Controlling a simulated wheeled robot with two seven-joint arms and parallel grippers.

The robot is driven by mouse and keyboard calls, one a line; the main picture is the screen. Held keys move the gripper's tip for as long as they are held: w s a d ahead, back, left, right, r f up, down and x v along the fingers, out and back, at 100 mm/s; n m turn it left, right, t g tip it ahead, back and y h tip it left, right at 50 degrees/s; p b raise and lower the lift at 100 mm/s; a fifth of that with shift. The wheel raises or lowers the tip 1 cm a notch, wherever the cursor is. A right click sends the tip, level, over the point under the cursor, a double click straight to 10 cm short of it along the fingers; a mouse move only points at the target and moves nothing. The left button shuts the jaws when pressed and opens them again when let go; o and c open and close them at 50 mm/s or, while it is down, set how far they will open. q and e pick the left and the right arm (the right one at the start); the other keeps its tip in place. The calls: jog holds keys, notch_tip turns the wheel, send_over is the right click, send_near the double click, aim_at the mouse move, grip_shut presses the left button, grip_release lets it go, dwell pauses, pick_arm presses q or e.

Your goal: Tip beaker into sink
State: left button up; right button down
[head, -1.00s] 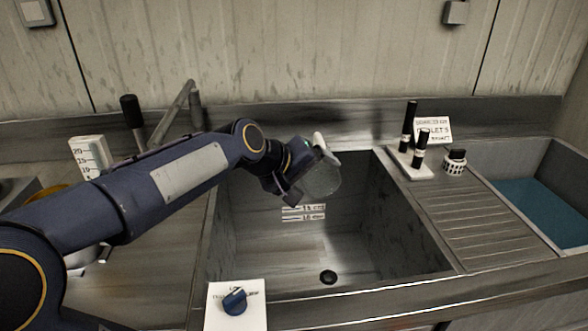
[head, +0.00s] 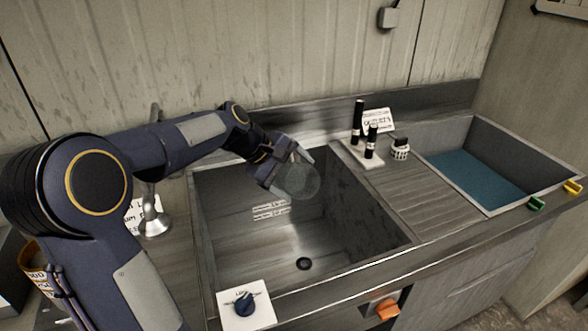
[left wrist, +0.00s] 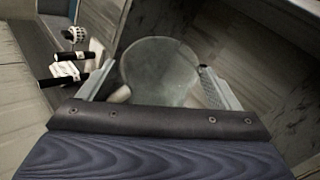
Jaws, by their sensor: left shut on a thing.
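A clear round beaker (head: 299,182) is held over the sink (head: 215,237), above its back part. My left gripper (head: 287,172) is shut on the beaker. In the left wrist view the beaker (left wrist: 160,68) sits between the two fingers of the left gripper (left wrist: 152,88), its round outline facing the camera. It looks tilted, but how far I cannot tell, nor whether liquid is in it. The sink has a dark drain (head: 304,264) in its floor and a marked label (head: 270,211) on its back wall. My right gripper is not in view.
A white stand with black cylinders (head: 364,140) and a small white-and-black pot (head: 400,149) stand right of the sink. A ribbed drainboard (head: 425,192) leads to a blue-bottomed basin (head: 475,172). A knob on a white plate (head: 244,303) sits at the sink's front left.

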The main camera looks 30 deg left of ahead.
aim_at(289, 164)
pick_arm(q)
jog(key=a+n+g+h+p, duration=0.1)
jog(key=p, duration=0.2)
jog(key=w+r+n+g+h+p, duration=0.1)
jog(key=h+p, duration=0.1)
jog(key=p, duration=0.2)
jog(key=w+a+n+g+h+p, duration=0.1)
jog(key=h+p, duration=0.1)
jog(key=p, duration=0.2)
jog(key=shift+w+a+r+g, duration=0.1)
jog(key=shift+a+r+g, duration=0.05)
jog(key=shift+a+g, duration=0.2)
jog(key=shift+w+a+f+n+g+h, duration=0.3)
jog(key=shift+f+n+g+h, duration=0.15)
jog(key=shift+h, duration=0.25)
jog(key=shift+w+a+n+h, duration=0.3)
jog(key=shift+n+h, duration=0.05)
jog(key=shift+h, duration=0.35)
jog(key=shift+r+g, duration=0.1)
jog(key=shift+g, duration=0.2)
